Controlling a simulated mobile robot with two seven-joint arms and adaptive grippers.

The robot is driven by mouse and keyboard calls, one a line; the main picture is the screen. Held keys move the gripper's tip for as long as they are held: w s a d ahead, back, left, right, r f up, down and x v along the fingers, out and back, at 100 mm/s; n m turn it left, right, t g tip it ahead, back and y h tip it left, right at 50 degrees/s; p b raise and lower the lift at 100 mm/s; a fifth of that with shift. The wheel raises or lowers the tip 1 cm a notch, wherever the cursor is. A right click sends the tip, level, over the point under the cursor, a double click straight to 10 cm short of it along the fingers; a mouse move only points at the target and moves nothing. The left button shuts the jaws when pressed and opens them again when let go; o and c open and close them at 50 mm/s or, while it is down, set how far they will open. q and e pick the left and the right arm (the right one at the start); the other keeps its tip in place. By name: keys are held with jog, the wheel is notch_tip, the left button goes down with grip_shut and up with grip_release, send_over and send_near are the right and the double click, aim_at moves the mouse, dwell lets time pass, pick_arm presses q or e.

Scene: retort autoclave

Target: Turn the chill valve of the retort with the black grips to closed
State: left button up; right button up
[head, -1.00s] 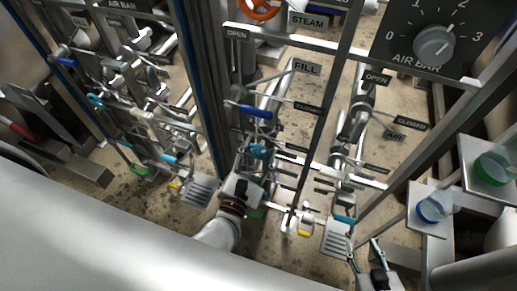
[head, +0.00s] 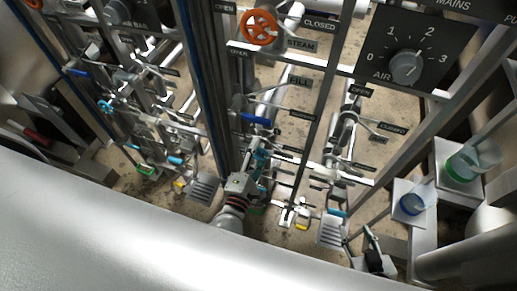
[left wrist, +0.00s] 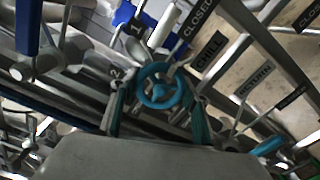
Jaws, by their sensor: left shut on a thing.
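A teal round handwheel (left wrist: 147,76) shows in the middle of the left wrist view, beside a plate reading CHILL (left wrist: 211,52). My left gripper (left wrist: 160,84) has its two fingers on opposite sides of the wheel and is shut on it. In the head view my left gripper (head: 258,160) is at the lower middle, in front of the pipework, and largely covers the wheel. A CLOSED plate (left wrist: 198,16) is above the CHILL plate. My right gripper (head: 361,236) is empty, fingers apart, at the lower right. I cannot make out black grips or the wheel's exact setting.
A blue lever (head: 254,118) and an orange handwheel (head: 259,27) are above my left gripper. Metal posts and pipes crowd both sides of it. A dial panel (head: 405,45) is at the upper right. Small platforms with a green-based (head: 470,165) and a blue-based cup (head: 411,204) stand at right.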

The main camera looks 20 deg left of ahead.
pick_arm(q)
jog(key=shift+m, duration=0.6)
jog(key=o, duration=1.1)
jog(key=shift+o, duration=0.2)
jog(key=s, duration=1.2)
jog(key=shift+a, duration=0.2)
